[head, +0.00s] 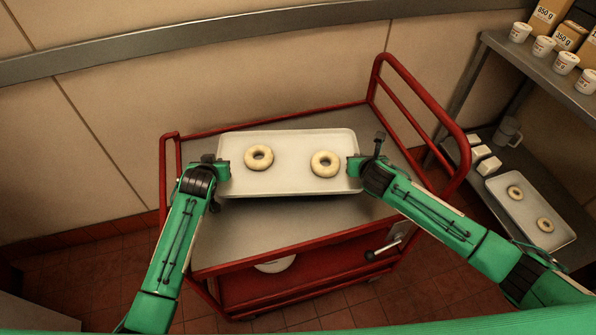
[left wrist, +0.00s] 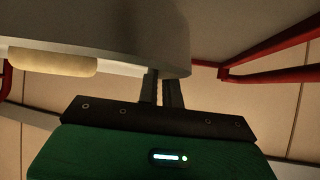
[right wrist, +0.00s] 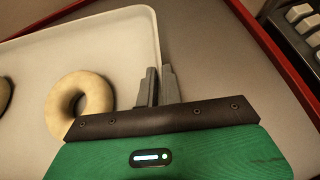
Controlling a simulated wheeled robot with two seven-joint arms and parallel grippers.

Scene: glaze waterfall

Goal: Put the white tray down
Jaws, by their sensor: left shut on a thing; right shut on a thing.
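The white tray (head: 291,178) is level over the top of a red trolley (head: 240,238) in the head view. Two pale ring doughnuts (head: 259,158) (head: 325,164) lie on it, apart from each other. A dark shadow shows under its front edge, so it seems a little above the trolley top; the exact gap is hard to tell. My left gripper (head: 222,171) is shut on its left end, and the left wrist view shows the fingers (left wrist: 163,88) at the tray's edge. My right gripper (head: 355,166) is shut on its right end; its fingers (right wrist: 155,88) show in the right wrist view.
Red rails border the trolley, with a tall handle (head: 418,110) at the right. The grey trolley top is bare in front of the tray. A shelf unit at the right holds a second tray (head: 533,212) with two doughnuts, a jug (head: 507,131) and several tubs (head: 543,46).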

